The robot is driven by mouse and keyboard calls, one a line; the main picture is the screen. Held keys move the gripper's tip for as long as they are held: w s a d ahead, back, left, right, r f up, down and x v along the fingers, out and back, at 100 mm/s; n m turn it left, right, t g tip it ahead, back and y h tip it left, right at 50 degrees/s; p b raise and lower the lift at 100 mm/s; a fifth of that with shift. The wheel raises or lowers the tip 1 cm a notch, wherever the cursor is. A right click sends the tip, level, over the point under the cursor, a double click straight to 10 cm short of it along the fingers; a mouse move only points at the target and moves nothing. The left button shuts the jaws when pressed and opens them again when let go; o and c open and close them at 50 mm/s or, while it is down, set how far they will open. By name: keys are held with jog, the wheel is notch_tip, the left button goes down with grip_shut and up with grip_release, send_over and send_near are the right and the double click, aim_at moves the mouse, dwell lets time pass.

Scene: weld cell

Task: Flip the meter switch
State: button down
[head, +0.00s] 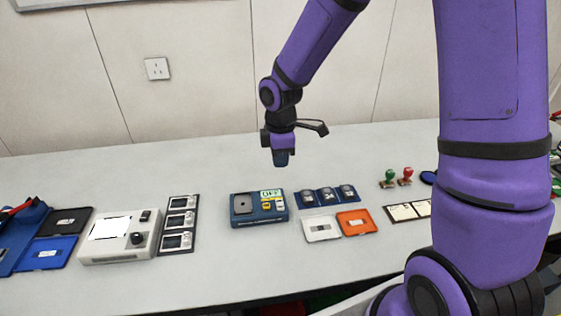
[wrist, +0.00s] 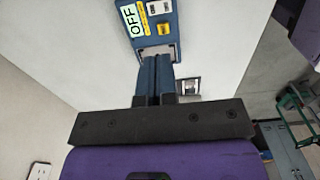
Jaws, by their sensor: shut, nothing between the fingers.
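A blue device (head: 257,221) lies on the table in the middle of the head view. It has a dark grey panel on its left, a label reading OFF (head: 271,193), and a yellow switch (head: 267,206) beside a white one (head: 280,206).
A white box (head: 119,236) with a blank display and black knob stands at left, beside a three-unit panel (head: 178,224). Right of the blue device are a row of dark blue units (head: 328,195), a white tray (head: 321,230), an orange tray (head: 357,222) and stamps (head: 389,178).

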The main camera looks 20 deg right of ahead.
aim_at(280, 206)
jog(key=shift+s+a+f, duration=0.1)
jog(key=shift+s+a, duration=0.1)
jog(key=shift+s, duration=0.2)
jog(key=shift+f, duration=0.1)
dwell(0.3)
notch_tip(280, 206, down, 14)
jog(key=shift+r, duration=0.1)
dwell(0.6)
jog(key=shift+s+f, duration=0.15)
jog(key=shift+f, duration=0.05)
dwell(0.4)
